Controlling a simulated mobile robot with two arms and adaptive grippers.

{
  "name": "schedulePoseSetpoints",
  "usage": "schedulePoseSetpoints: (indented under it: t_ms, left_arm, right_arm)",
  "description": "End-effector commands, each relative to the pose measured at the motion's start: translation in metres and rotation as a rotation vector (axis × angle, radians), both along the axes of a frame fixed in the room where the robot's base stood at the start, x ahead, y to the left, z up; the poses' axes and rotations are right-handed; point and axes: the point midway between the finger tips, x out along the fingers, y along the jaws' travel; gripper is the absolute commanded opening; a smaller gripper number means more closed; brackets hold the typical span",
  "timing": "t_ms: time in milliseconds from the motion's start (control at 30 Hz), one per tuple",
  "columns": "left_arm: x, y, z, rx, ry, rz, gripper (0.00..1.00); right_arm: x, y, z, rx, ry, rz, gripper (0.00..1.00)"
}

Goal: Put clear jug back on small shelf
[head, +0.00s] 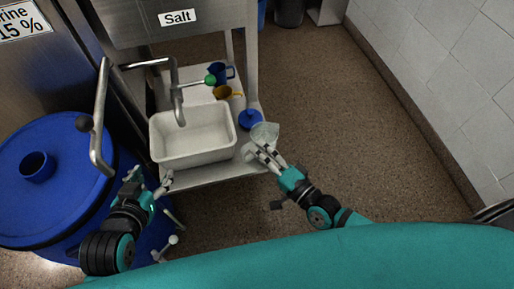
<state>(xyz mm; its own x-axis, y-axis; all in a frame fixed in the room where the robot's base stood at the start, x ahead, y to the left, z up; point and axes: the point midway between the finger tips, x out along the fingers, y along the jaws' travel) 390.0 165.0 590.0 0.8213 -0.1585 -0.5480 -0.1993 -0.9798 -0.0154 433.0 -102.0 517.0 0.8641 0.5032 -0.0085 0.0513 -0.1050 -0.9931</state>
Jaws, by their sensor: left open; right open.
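A clear jug (266,131) stands at the right front corner of the small shelf (205,177), beside a white tub. My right gripper (252,150) is at the jug's near side, with its fingers open and overlapping the jug in the picture. I cannot tell whether the fingers touch it. The jug's lower part is partly hidden by the gripper. My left gripper (165,183) is open and empty, near the front left corner of the shelf, below the tub.
The white tub (193,158) fills much of the shelf. A blue barrel (55,150) with a blue cup (37,167) stands left. Floor right is clear.

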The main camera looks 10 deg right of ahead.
Motion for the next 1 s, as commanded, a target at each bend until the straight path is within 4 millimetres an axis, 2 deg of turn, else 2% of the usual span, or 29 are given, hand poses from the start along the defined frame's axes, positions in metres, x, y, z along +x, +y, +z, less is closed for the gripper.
schedulePoseSetpoints:
  t_ms: [100,333,533,667,767,867,933,1000]
  left_arm:
    - [-0.011,0.005,-0.009,0.017,0.076,0.006,0.57]
    - [-0.032,0.012,-0.026,0.047,0.211,0.015,0.57]
    - [-0.043,0.016,-0.033,0.061,0.273,0.019,0.57]
    - [-0.044,0.017,-0.034,0.063,0.283,0.020,0.57]
    - [-0.045,0.017,-0.035,0.063,0.284,0.020,0.57]
    - [-0.044,0.017,-0.034,0.063,0.283,0.020,0.57]
    - [-0.044,0.017,-0.034,0.063,0.283,0.020,0.57]
    - [-0.044,0.017,-0.034,0.063,0.282,0.020,0.57]
  right_arm:
    - [-0.025,-0.014,0.000,-0.005,0.005,0.003,0.40]
    - [-0.064,-0.037,0.001,-0.001,0.004,0.003,0.40]
    - [-0.082,-0.047,0.002,-0.002,0.000,0.003,0.40]
    - [-0.083,-0.032,0.006,-0.060,-0.012,0.031,0.40]
    - [-0.077,-0.004,0.015,-0.207,-0.042,0.088,0.40]
    - [-0.069,0.020,0.026,-0.449,-0.086,0.152,0.40]
    - [-0.063,0.024,0.032,-0.650,-0.105,0.187,0.40]
    - [-0.059,0.017,0.036,-0.852,-0.102,0.213,0.40]
